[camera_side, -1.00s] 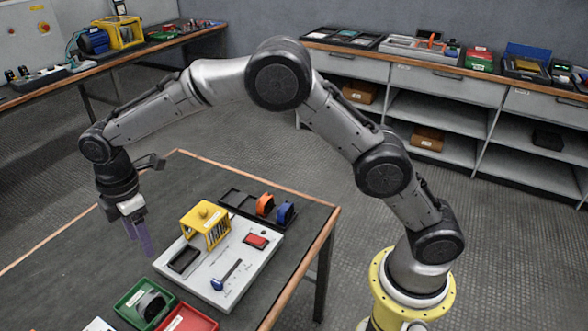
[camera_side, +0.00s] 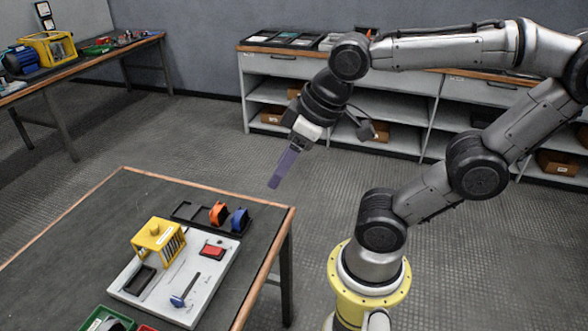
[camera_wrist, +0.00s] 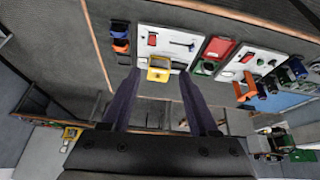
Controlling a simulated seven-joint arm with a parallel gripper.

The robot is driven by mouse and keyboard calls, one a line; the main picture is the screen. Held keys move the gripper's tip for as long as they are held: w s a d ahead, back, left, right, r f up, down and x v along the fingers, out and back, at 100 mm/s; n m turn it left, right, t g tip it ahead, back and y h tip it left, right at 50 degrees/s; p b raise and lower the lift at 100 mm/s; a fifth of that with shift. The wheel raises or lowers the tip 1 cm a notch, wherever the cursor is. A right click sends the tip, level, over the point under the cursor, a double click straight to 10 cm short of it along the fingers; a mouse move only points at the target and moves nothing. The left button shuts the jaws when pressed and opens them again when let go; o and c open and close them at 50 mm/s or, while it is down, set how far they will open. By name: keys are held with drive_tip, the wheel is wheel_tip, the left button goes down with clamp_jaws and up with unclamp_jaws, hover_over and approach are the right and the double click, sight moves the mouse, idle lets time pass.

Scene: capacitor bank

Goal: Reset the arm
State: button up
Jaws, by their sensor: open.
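My gripper (camera_side: 284,168) is raised in the air at the right of the work table's far corner, its purple fingers pointing down and slightly left. In the wrist view its two fingers (camera_wrist: 160,100) stand apart with nothing between them. The white panel (camera_side: 205,290) lies on the dark table (camera_side: 75,245), well below and left of my gripper. On the panel are a yellow cage (camera_side: 158,240), a red block (camera_side: 212,250), a blue-handled lever (camera_side: 184,292) and a black-framed recess (camera_side: 140,281). The panel also shows in the wrist view (camera_wrist: 178,51).
A black tray (camera_side: 188,211) with an orange part (camera_side: 218,213) and a blue part (camera_side: 239,219) lies behind the panel. A green bin (camera_side: 95,321) is at the front. Shelving (camera_side: 410,105) stands along the back wall. A side bench (camera_side: 85,68) is at upper left.

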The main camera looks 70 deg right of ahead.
drive_tip(key=shift+s+d+f+m, duration=0.15)
drive_tip(key=shift+s+f+m, duration=0.15)
drive_tip(key=shift+s, duration=0.2)
drive_tip(key=shift+s+d+f+m, duration=0.1)
drive_tip(key=shift+s+f+m, duration=0.15)
drive_tip(key=shift+s, duration=0.25)
idle(0.6)
